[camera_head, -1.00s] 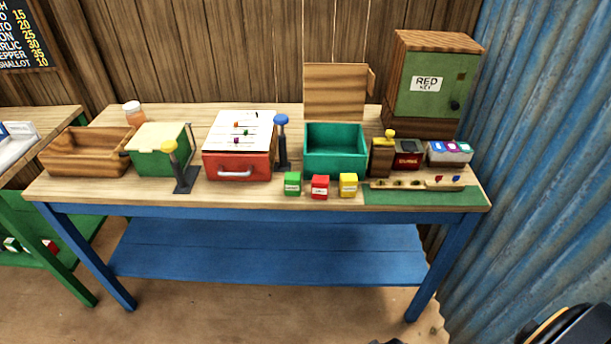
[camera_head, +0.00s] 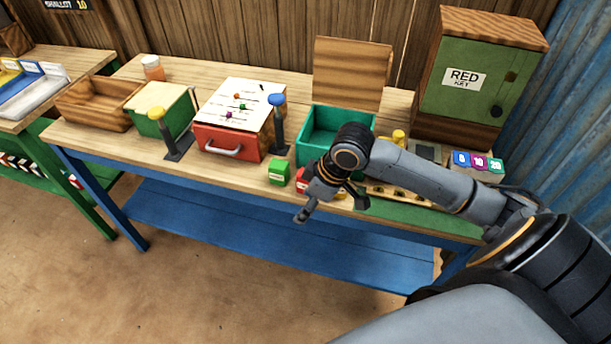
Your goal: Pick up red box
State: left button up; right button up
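The red box (camera_head: 301,179) stands near the front edge of the table, just right of the green box (camera_head: 280,173). It is partly hidden behind my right gripper (camera_head: 331,205). My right gripper hangs in front of and slightly right of the red box, with its fingers spread apart and nothing visible between them. Whether it touches the box cannot be told. The yellow box (camera_head: 341,195) is mostly hidden behind the same gripper. My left gripper is not in view.
A teal open bin (camera_head: 309,148) with a raised wooden lid stands behind the boxes. A red drawer unit (camera_head: 225,143) and lever posts are to the left. A green "RED KEY" cabinet (camera_head: 469,80) stands at the back right. My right forearm covers part of the green mat (camera_head: 430,217).

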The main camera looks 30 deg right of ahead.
jog(key=w+d+r, duration=0.4)
jog(key=d+r, duration=0.4)
jog(key=r, duration=0.1)
jog(key=shift+m, duration=0.4)
jog(key=p+x, duration=0.1)
jog(key=x, duration=0.6)
jog(key=shift+w+a, duration=0.1)
jog(key=shift+w, duration=0.05)
jog(key=shift+d+p+x, duration=0.2)
jog(key=shift+p+x, duration=0.15)
jog(key=shift+x, duration=1.25)
jog(key=shift+d+p+x, duration=0.25)
jog(key=shift+p+x, duration=0.05)
jog(key=shift+x, duration=1.3)
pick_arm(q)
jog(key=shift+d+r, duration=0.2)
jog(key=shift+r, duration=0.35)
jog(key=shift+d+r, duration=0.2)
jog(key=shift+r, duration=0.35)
pick_arm(e)
jog(key=shift+f, duration=0.1)
jog(key=c, duration=1.3)
